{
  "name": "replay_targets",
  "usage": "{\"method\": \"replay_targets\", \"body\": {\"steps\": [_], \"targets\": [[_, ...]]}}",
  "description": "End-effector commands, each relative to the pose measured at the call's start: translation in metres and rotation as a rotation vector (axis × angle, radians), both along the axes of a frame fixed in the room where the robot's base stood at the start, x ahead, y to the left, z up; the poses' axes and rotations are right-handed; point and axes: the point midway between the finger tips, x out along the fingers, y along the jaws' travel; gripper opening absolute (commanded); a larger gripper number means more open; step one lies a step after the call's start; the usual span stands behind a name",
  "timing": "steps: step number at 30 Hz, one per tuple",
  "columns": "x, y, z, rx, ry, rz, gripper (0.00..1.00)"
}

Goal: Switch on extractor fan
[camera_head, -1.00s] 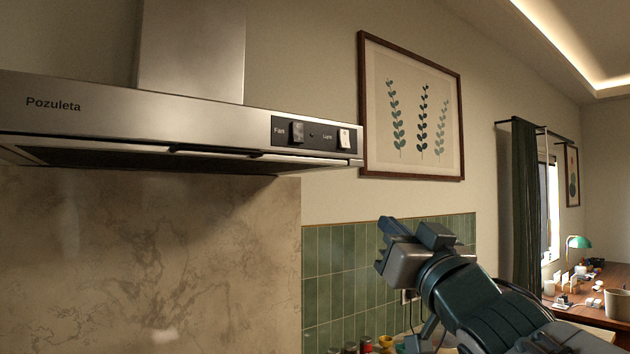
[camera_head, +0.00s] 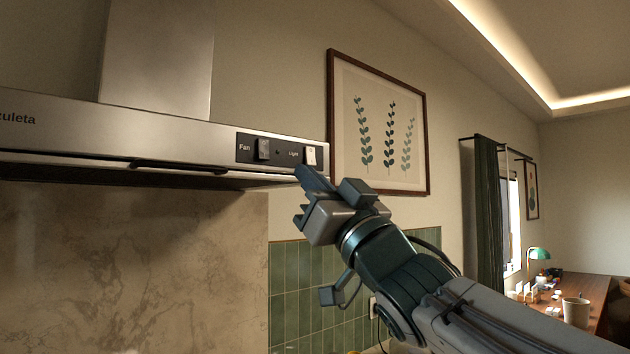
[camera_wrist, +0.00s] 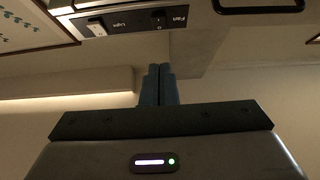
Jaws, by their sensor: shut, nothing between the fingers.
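The extractor hood (camera_head: 90,135) is brushed steel and hangs on the wall at the left. Its black control panel (camera_head: 276,151) is at the right end of the front. The dark Fan switch (camera_head: 263,149) is on the panel's left, and the white Light switch (camera_head: 310,155) is on its right. In the wrist view the Fan switch (camera_wrist: 158,19) is at the top, with the Light switch (camera_wrist: 97,29) to its left. My gripper (camera_head: 303,176) is shut and empty, just below the panel's right end in the head view. In the wrist view its closed blue fingers (camera_wrist: 158,72) point toward the panel, apart from it.
A framed plant picture (camera_head: 378,125) hangs on the wall right of the hood. Green tiles (camera_head: 300,290) and a marble backsplash (camera_head: 120,270) lie below. A wooden desk (camera_head: 590,290) stands far right.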

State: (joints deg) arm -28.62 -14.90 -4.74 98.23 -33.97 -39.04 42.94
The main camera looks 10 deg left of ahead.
Motion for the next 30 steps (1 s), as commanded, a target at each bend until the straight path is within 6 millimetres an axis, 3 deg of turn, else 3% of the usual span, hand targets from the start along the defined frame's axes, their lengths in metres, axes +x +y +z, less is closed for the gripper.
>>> {"method": "replay_targets", "body": {"steps": [8, 17, 30], "targets": [[0.031, 0.037, 0.040, 0.000, 0.000, 0.003, 0.00], [0.054, 0.064, 0.034, -0.001, 0.001, 0.001, 0.00], [0.057, 0.067, 0.033, 0.001, 0.001, 0.001, 0.00]]}}
